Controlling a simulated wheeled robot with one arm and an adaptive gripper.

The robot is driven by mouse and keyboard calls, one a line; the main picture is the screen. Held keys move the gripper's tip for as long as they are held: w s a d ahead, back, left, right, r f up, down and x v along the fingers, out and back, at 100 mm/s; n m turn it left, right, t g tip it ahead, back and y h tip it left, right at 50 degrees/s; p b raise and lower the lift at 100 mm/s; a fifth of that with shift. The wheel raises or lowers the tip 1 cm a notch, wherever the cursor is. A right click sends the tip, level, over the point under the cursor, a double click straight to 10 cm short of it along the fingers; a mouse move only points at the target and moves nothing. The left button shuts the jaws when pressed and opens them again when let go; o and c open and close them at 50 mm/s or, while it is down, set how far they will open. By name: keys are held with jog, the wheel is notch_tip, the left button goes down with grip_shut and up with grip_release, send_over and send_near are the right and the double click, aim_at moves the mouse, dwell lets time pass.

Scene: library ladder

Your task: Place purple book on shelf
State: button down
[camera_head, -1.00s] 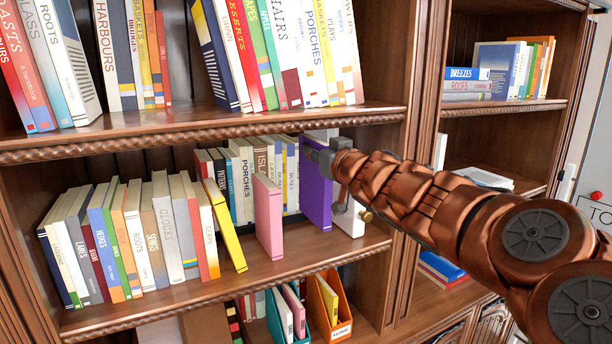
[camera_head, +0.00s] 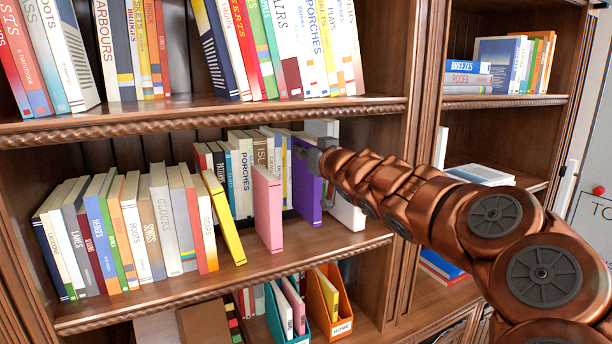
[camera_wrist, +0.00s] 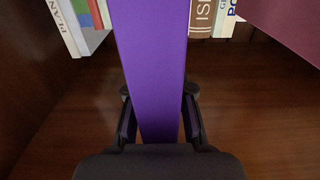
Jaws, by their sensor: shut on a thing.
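The purple book (camera_head: 307,186) stands upright in the middle shelf bay, right of the pink book. My gripper (camera_head: 318,150) is shut on it from the right, near its upper part. In the wrist view the purple book (camera_wrist: 152,70) runs between the two fingers of my gripper (camera_wrist: 160,115). The wooden middle shelf (camera_head: 290,256) lies below the book. Whether the book's lower edge touches the shelf board is hard to tell.
The pink book (camera_head: 267,208) and a leaning yellow book (camera_head: 224,217) stand to the left. A row of books (camera_head: 245,172) is behind. A white object (camera_head: 347,214) is at the right, partly hidden by my arm. The upper shelf edge (camera_head: 200,122) runs above.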

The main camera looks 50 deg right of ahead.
aim_at(305, 167)
jog(key=f+b, duration=0.1)
jog(key=f, duration=0.1)
jog(key=f+b, duration=0.2)
jog(key=shift+w+d+f, duration=0.1)
jog(key=shift+w+f, duration=0.05)
jog(key=shift+w, duration=0.05)
dwell(0.3)
jog(key=shift+f+b, duration=0.15)
jog(key=shift+b, duration=0.2)
jog(key=c, duration=1)
grip_release()
